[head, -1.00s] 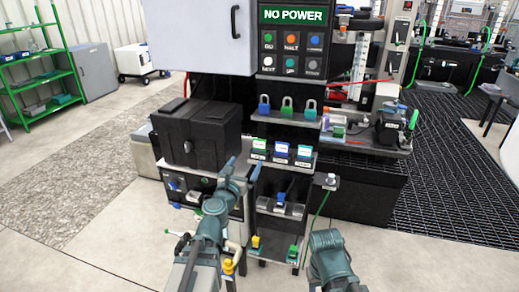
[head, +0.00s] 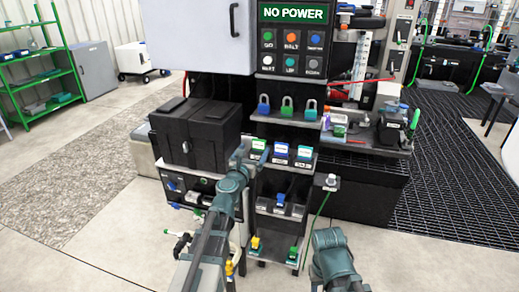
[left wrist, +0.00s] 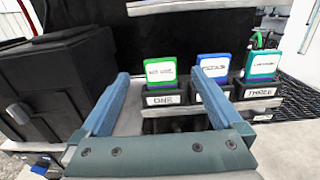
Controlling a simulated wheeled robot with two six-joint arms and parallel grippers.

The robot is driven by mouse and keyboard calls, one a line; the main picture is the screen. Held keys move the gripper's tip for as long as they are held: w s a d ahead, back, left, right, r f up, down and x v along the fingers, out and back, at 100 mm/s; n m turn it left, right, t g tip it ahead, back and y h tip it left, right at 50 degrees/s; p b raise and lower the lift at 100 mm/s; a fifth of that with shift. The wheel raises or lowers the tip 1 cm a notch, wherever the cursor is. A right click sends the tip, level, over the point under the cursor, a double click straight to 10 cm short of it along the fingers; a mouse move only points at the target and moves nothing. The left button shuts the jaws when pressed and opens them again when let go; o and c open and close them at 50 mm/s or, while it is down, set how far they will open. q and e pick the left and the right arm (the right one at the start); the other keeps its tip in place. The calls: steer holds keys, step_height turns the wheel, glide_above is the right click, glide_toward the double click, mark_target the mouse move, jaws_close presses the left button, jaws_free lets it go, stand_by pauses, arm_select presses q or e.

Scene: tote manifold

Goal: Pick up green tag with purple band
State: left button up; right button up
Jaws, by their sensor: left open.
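The green tag with a purple band (left wrist: 160,70) stands upright in a black holder marked ONE, with the band low on the tag. It also shows in the head view (head: 259,144), at the left end of the shelf row. My left gripper (left wrist: 164,92) is open and empty. Its two blue fingers point towards the shelf, and the tag shows between them, a little beyond the tips. In the head view my left gripper (head: 242,152) is just left of the tag. My right arm shows at the lower right, but its gripper cannot be made out.
A blue tag (left wrist: 212,67) and a teal tag (left wrist: 262,65) stand in holders to the right, the last marked THREE. A black box (left wrist: 60,85) is close on the left.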

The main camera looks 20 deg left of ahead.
mark_target(258, 142)
arm_select(q)
steer(key=w, duration=0.4)
steer(key=shift+w+d+f, duration=0.1)
steer(key=shift+w+f, duration=0.05)
steer(key=shift+w, duration=0.25)
steer(key=shift+s, duration=0.1)
steer(key=shift+c, duration=0.6)
steer(key=c, duration=1.3)
arm_select(e)
steer(key=shift+w+a+f, duration=0.1)
steer(key=shift+w+f, duration=0.05)
steer(key=shift+w, duration=0.25)
